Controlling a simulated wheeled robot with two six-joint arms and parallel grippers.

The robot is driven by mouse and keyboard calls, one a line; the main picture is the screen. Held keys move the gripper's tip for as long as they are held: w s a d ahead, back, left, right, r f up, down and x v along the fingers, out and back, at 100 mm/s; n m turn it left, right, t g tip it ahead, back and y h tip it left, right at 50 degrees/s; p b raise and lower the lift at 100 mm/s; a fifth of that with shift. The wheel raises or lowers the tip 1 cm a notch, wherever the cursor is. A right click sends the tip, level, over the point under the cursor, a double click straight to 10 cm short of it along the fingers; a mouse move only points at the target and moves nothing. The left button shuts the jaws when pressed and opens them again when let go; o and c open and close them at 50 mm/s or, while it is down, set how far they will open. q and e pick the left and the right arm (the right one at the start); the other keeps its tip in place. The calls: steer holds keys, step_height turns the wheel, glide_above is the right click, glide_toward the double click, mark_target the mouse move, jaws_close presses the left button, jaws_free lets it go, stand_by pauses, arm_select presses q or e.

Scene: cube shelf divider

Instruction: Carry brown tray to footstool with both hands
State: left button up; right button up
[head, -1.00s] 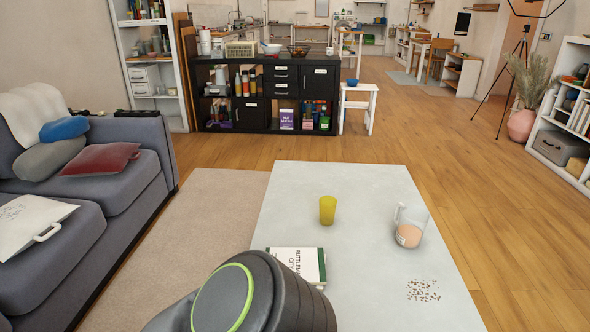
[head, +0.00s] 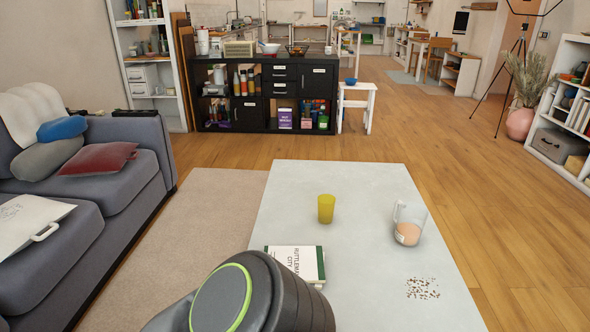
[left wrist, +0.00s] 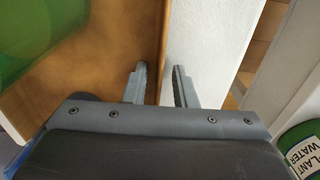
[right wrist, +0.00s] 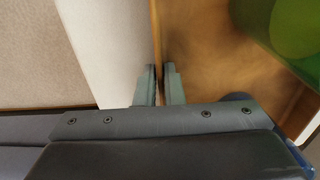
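The brown tray shows in part in the left wrist view (left wrist: 110,85) and the right wrist view (right wrist: 205,60), with a blurred green item inside. My left gripper (left wrist: 161,72) stands open around the tray's wall, one finger on each side. My right gripper (right wrist: 160,70) has its fingers close together on the opposite wall and looks shut on it. The tray and both grippers are out of the head view. I cannot make out a footstool for certain; a white stool (head: 357,104) stands far back beside the black cabinet.
A pale table (head: 345,180) carries a yellow cup (head: 326,208), a jug (head: 408,224), a book (head: 297,263) and brown crumbs (head: 422,289). A grey sofa (head: 95,210) stands left beyond the rug (head: 190,225). Wooden floor (head: 470,180) is clear to the right.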

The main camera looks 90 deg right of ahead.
arm_select(q)
steer(key=c, duration=0.3)
arm_select(e)
steer(key=shift+o, duration=0.4)
arm_select(q)
steer(key=shift+r, duration=0.1)
arm_select(e)
steer(key=o, duration=0.5)
steer(key=shift+r, duration=0.1)
steer(key=c, duration=0.6)
arm_select(q)
steer(key=shift+r, duration=3.75)
arm_select(e)
steer(key=shift+r, duration=3.75)
